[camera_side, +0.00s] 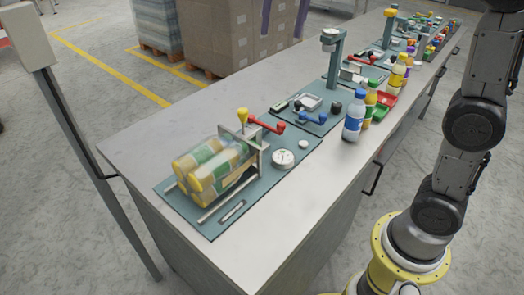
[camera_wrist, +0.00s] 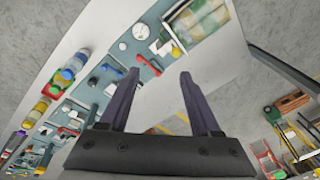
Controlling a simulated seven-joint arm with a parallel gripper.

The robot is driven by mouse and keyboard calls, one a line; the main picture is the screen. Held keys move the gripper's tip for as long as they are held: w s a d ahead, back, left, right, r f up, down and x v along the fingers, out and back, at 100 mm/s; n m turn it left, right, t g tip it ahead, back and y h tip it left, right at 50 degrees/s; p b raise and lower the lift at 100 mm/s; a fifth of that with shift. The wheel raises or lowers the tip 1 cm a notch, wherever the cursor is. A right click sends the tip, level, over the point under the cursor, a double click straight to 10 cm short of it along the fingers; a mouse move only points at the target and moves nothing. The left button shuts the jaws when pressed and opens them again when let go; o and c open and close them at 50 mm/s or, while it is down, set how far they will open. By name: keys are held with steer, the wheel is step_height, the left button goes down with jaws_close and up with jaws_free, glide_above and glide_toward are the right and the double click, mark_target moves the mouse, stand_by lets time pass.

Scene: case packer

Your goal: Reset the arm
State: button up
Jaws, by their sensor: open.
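My gripper (camera_side: 281,35) shows only as two dark purple fingertips at the top edge of the side view, with the rest out of frame. In the wrist view my gripper (camera_wrist: 158,74) has its fingers spread wide, with nothing between them. It is above the long grey workbench (camera_side: 130,150), apart from everything on it. A clear pack of yellow-capped containers (camera_side: 210,168) lies in a fixture on a teal plate at the near end of the bench. The pack also shows at the top of the wrist view (camera_wrist: 202,17).
A blue-labelled bottle (camera_side: 354,122) and other bottles stand along the bench's right side, by a red tray (camera_side: 385,103). A post (camera_side: 332,65) rises from the second teal plate. Stacked cardboard boxes (camera_side: 220,40) stand on the floor behind. The bench's near left corner is bare.

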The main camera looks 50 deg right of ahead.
steer(key=s+d+f+n+t, duration=0.1)
steer(key=s+f+n+t, duration=0.2)
steer(key=s, duration=1.2)
steer(key=s+f+n, duration=0.2)
steer(key=f+n, duration=0.1)
steer(key=f, duration=0.4)
steer(key=s+f+n, duration=0.3)
steer(key=f, duration=0.4)
steer(key=shift+s+d+t, duration=0.25)
steer(key=shift+s+t, duration=0.05)
steer(key=shift+t, duration=0.1)
